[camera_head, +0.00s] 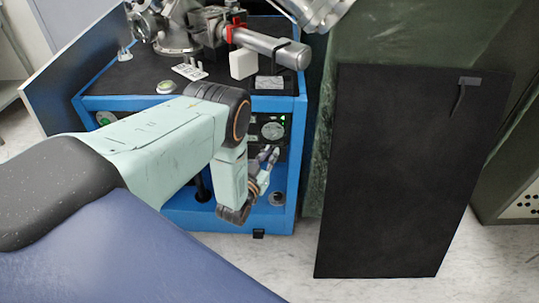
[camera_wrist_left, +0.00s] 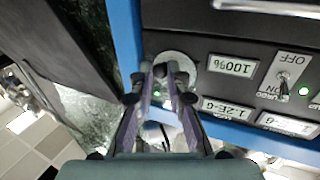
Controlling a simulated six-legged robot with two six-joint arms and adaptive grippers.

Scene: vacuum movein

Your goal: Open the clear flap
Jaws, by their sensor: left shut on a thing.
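My left gripper (camera_head: 269,153) is at the front panel of the blue-framed machine, just below a round, pale disc (camera_head: 272,130). In the left wrist view its two fingertips (camera_wrist_left: 166,71) are almost together in front of the round disc (camera_wrist_left: 178,58). The gripper is shut on a thin thing at the disc, which I take to be the clear flap; its outline is too faint to make out and the fingers partly hide it. My right gripper is in neither view.
The control panel has a display reading 100% (camera_wrist_left: 232,67), upside down in the wrist view, and a toggle switch (camera_wrist_left: 284,78). Metal vacuum parts (camera_head: 255,42) stand on the machine's top. A dark board (camera_head: 410,175) stands at the right.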

